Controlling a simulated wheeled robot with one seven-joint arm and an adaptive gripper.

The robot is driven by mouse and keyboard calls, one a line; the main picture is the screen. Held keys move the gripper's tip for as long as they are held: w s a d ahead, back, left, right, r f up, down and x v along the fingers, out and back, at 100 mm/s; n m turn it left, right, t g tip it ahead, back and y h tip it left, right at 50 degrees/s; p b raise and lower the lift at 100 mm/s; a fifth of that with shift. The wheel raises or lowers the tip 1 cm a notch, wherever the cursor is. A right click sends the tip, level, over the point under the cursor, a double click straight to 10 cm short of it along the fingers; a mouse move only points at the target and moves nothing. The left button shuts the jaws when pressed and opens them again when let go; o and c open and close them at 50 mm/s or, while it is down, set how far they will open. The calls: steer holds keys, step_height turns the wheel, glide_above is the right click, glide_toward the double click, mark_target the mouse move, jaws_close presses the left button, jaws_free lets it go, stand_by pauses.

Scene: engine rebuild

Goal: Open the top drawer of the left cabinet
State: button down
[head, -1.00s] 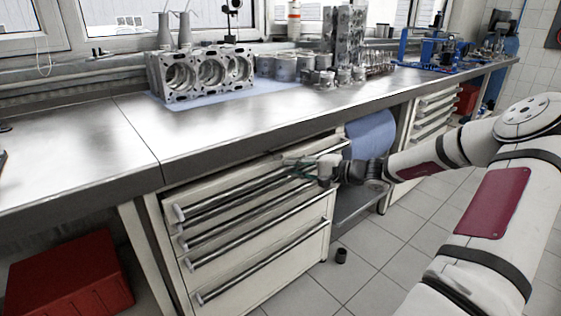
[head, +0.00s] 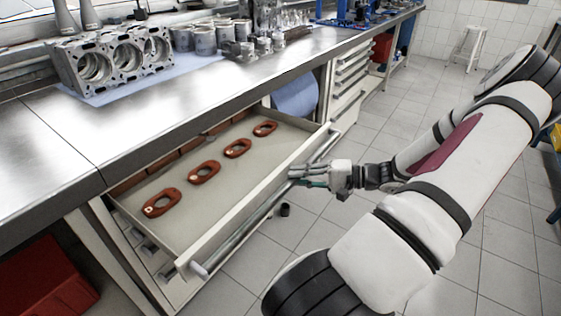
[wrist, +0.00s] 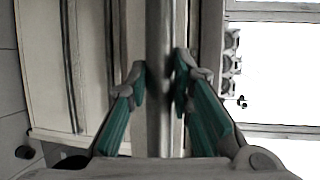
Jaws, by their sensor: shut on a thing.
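The left cabinet (head: 97,222) stands under the metal workbench. Its top drawer (head: 228,190) is pulled well out, and its inside shows. The drawer's bar handle (head: 237,238) runs along its front. My gripper (head: 303,175) is at the right part of this handle in the head view. In the wrist view the handle (wrist: 160,70) passes between the two green-padded fingers of my gripper (wrist: 160,92), which are closed around it. The contact at the fingertips is partly hidden in the head view.
Several reddish-brown oval parts (head: 204,172) lie in the drawer. An engine block (head: 112,62) stands on the workbench (head: 206,98). A red box (head: 45,281) is at lower left. A small dark cylinder (head: 285,210) is on the floor. Tiled floor to the right is mostly free.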

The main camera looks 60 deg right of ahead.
steer(key=shift+s+p, duration=0.65)
steer(key=shift+s, duration=2.05)
steer(key=c, duration=1.4)
jaws_free()
steer(key=shift+d, duration=0.1)
steer(key=v, duration=1.2)
